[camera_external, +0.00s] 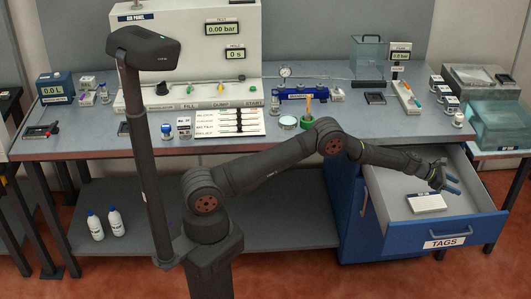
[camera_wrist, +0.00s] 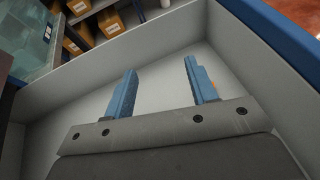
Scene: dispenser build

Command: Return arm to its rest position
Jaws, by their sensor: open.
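My gripper (camera_external: 452,184) is over the open drawer labelled TAGS (camera_external: 446,242) at the right of the bench. Its blue fingers (camera_wrist: 163,92) are apart, with nothing between them in the wrist view. The wrist view shows the pale drawer floor and walls (camera_wrist: 108,52) around the fingers. A white card or pad with print (camera_external: 426,203) lies in the drawer, below and left of the gripper in the external view. My arm stretches rightward from its base, in front of the bench.
The bench (camera_external: 330,120) holds an air panel (camera_external: 190,50), a cup with sticks (camera_external: 307,118), a label board (camera_external: 222,123) and small bottles. The blue drawer front juts out from the bench. A teal bin (camera_external: 497,122) stands at right. White bottles (camera_external: 95,226) stand on the lower shelf.

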